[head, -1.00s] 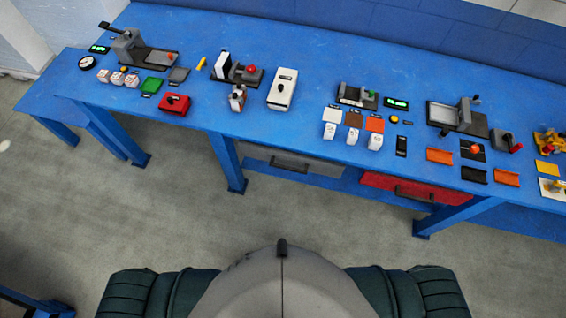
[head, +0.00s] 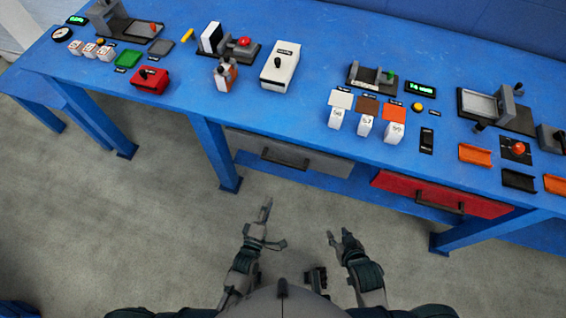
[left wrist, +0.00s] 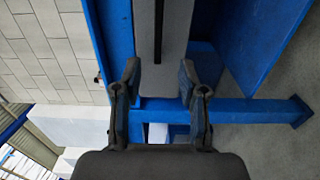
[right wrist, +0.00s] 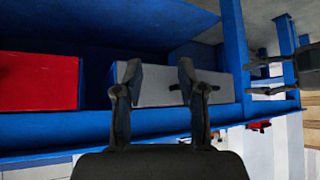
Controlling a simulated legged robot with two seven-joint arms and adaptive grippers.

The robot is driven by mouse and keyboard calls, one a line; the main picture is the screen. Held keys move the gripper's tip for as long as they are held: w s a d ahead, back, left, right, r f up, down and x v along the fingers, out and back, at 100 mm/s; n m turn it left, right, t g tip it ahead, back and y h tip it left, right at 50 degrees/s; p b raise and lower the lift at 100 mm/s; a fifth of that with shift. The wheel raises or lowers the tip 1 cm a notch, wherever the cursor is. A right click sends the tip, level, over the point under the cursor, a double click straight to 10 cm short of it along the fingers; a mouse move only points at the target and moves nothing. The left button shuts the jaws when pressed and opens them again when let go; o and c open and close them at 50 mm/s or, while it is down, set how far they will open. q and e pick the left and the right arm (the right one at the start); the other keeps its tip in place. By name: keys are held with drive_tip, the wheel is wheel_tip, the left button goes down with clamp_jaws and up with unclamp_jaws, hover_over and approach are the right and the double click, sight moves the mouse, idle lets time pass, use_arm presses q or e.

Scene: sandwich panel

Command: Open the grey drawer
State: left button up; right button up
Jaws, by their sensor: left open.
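The grey drawer (head: 325,164) is under the blue bench, left of centre in the head view, and looks closed. Its dark handle (head: 285,160) is on the front. My left gripper (head: 272,222) is open and empty, in front of and below the handle, apart from it. In the left wrist view, the grey front (left wrist: 177,30) with a dark bar lies beyond the open fingers (left wrist: 160,75). My right gripper (head: 338,237) is open and empty, further right and apart from the bench. The right wrist view shows the grey drawer (right wrist: 155,88) beyond its open fingers (right wrist: 160,72).
A red drawer (head: 395,184) with a dark handle is right of the grey one. A blue bench leg (head: 212,155) stands just left of the grey drawer. The bench top (head: 320,65) carries several fixtures and blocks. The floor before the drawers is clear.

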sight(283, 165)
use_arm(q)
drive_tip(key=b+x, duration=0.1)
drive_tip(key=x, duration=0.4)
drive_tip(key=b+x, duration=0.1)
drive_tip(key=x, duration=0.5)
drive_tip(key=b+x, duration=0.1)
drive_tip(key=x, duration=0.5)
drive_tip(key=shift+w+d, duration=0.1)
drive_tip(key=shift+d, duration=0.3)
use_arm(e)
drive_tip(key=w+a+r+t+y, duration=0.2)
drive_tip(key=w+r+t, duration=0.5)
drive_tip(key=shift+a, duration=0.3)
use_arm(q)
drive_tip(key=shift+a, duration=0.15)
use_arm(e)
drive_tip(key=shift+w+a+r, duration=0.1)
use_arm(q)
drive_tip(key=shift+a, duration=0.1)
clamp_jaws()
use_arm(e)
drive_tip(key=shift+a, duration=0.1)
